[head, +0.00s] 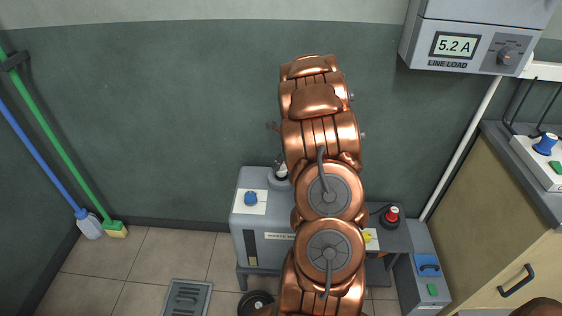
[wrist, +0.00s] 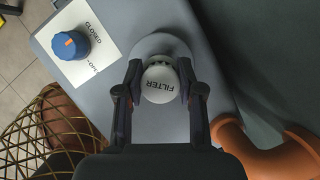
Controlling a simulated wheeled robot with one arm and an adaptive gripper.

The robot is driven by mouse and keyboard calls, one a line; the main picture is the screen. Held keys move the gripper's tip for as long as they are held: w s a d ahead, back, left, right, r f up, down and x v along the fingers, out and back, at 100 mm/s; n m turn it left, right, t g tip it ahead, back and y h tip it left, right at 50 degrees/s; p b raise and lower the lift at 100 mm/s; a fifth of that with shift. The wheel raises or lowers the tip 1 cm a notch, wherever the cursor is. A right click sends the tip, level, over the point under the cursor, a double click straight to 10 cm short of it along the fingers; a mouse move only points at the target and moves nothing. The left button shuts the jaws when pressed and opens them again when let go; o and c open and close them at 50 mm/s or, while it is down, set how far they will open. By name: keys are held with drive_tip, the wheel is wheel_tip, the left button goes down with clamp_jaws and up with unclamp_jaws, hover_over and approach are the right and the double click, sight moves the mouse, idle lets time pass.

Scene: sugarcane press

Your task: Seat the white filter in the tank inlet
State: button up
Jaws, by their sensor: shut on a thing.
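The white filter (wrist: 162,84), its round cap marked FILTER, is between the two fingers of my gripper (wrist: 160,72) in the wrist view. My gripper is shut on it. Beneath it is the pale grey round tank inlet (wrist: 162,43) on top of the grey tank (wrist: 205,25). The filter appears over the middle of the inlet, slightly toward its near side. I cannot tell how deep it sits. In the head view the tank (head: 246,232) stands against the wall, and the inlet collar (head: 278,183) shows beside my arm, which hides much of the area.
A blue knob (wrist: 70,45) on a white CLOSED/OPEN plate is left of the inlet. A wire basket (wrist: 45,138) and an orange pipe (wrist: 265,150) lie near the gripper. A red button (head: 391,215) is right of my arm. A floor drain (head: 187,297) lies in front.

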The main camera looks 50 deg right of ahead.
sight(281, 168)
drive_tip(key=shift+f+b, duration=0.75)
drive_tip(key=shift+f, duration=0.3)
drive_tip(key=shift+r+p, duration=0.1)
drive_tip(key=shift+p, duration=1.2)
idle(0.3)
drive_tip(key=shift+f, duration=0.65)
idle(0.6)
drive_tip(key=o, duration=0.9)
drive_tip(key=shift+c, duration=0.2)
drive_tip(key=p+v, duration=0.8)
drive_tip(key=v, duration=0.3)
drive_tip(key=shift+p, duration=0.35)
idle(0.4)
